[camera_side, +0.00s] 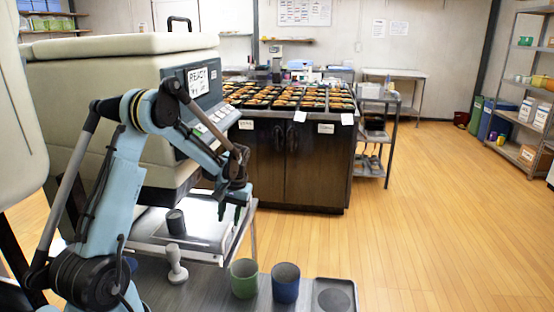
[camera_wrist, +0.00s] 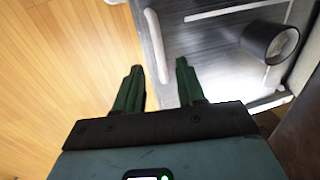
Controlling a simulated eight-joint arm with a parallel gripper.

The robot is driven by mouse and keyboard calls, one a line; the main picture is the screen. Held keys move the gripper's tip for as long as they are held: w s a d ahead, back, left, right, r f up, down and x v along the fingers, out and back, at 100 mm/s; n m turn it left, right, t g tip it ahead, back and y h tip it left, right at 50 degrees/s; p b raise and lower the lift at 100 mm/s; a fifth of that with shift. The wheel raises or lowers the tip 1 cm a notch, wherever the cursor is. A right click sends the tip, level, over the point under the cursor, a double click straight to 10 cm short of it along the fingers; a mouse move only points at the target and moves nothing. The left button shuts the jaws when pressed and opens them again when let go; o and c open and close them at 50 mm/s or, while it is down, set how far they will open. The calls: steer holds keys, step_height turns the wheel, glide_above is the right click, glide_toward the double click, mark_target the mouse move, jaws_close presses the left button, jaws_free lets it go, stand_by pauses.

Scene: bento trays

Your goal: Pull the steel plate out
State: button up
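The steel plate (camera_side: 205,241) is a flat, shiny tray with a raised rim, sticking out beneath the big cream machine. It also shows in the wrist view (camera_wrist: 212,62), with a pale bar (camera_wrist: 156,45) along its left edge. A dark cup (camera_side: 176,222) stands on it, also seen in the wrist view (camera_wrist: 270,42). My gripper (camera_side: 236,213) is at the plate's right side, fingers pointing down.
A white stamp-like object (camera_side: 176,264), a green cup (camera_side: 244,278), a blue cup (camera_side: 285,283) and a dark coaster tray (camera_side: 336,295) stand on the near counter. A dark cabinet (camera_side: 298,165) with many bento trays stands behind. The wooden floor (camera_side: 430,200) at right is clear.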

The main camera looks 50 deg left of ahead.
mark_target(227, 230)
steer(key=shift+s+a+f, duration=0.15)
steer(key=shift+f, duration=0.8)
steer(key=shift+s+a+f, duration=0.1)
steer(key=shift+a+f, duration=0.05)
steer(key=shift+f, duration=0.8)
jaws_close()
